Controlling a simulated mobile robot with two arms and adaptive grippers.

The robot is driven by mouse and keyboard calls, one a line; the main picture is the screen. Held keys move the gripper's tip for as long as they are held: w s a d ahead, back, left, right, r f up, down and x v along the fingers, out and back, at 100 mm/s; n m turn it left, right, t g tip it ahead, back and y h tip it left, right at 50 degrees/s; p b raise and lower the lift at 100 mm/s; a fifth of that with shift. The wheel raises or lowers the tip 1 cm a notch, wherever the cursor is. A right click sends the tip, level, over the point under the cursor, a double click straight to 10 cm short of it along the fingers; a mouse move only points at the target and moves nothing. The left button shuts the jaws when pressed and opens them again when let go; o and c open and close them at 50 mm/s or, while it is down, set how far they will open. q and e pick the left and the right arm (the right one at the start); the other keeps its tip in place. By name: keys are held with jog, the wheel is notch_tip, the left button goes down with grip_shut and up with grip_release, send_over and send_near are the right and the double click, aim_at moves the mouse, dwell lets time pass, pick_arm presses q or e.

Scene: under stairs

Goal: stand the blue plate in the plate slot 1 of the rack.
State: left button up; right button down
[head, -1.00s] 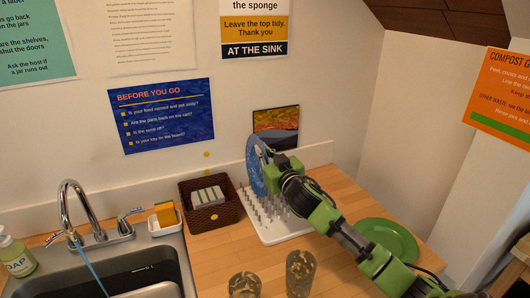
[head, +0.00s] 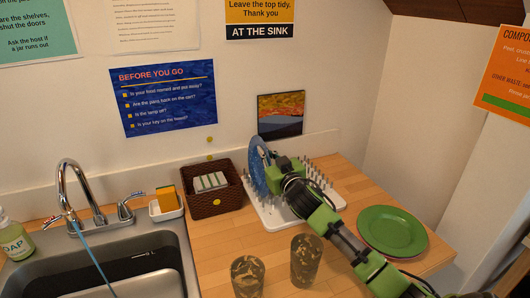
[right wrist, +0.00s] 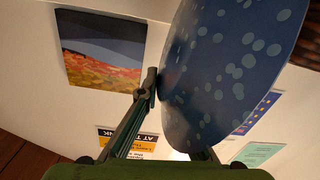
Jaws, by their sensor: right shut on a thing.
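The blue plate (head: 256,172) stands upright, nearly edge-on, at the left end of the white pegged rack (head: 272,222). My right gripper (head: 271,162) is shut on the plate's right side near its upper part. The plate's lower edge is down among the pegs at the left end; I cannot tell whether it rests in a slot. In the right wrist view the speckled blue plate (right wrist: 225,70) fills the upper right, with one finger of my right gripper (right wrist: 160,95) against its edge. The other finger is mostly hidden behind the plate. My left gripper is not in view.
A brown basket (head: 212,203) stands close left of the rack. A green plate (head: 392,231) lies to the right, under my forearm's side. Two patterned glasses (head: 306,261) (head: 247,277) stand in front. A sink (head: 140,270) is at left; a small picture (head: 281,115) is behind.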

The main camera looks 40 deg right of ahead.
jog(key=shift+d+f, duration=0.15)
jog(key=shift+f, duration=0.3)
jog(key=c, duration=2.3)
grip_release()
jog(key=shift+c, duration=0.2)
jog(key=shift+o, duration=0.9)
jog(key=shift+d, duration=0.2)
jog(key=o, duration=0.4)
jog(key=shift+a+r, duration=0.1)
jog(key=shift+a, duration=0.05)
jog(key=shift+r, duration=0.1)
jog(key=shift+s+r, duration=0.1)
jog(key=s+a+r+p, duration=0.1)
jog(key=s+r+p, duration=0.2)
jog(key=s+p, duration=0.2)
jog(key=shift+s+a+r+p, duration=0.25)
jog(key=shift+s+r+p, duration=0.1)
jog(key=shift+s, duration=0.5)
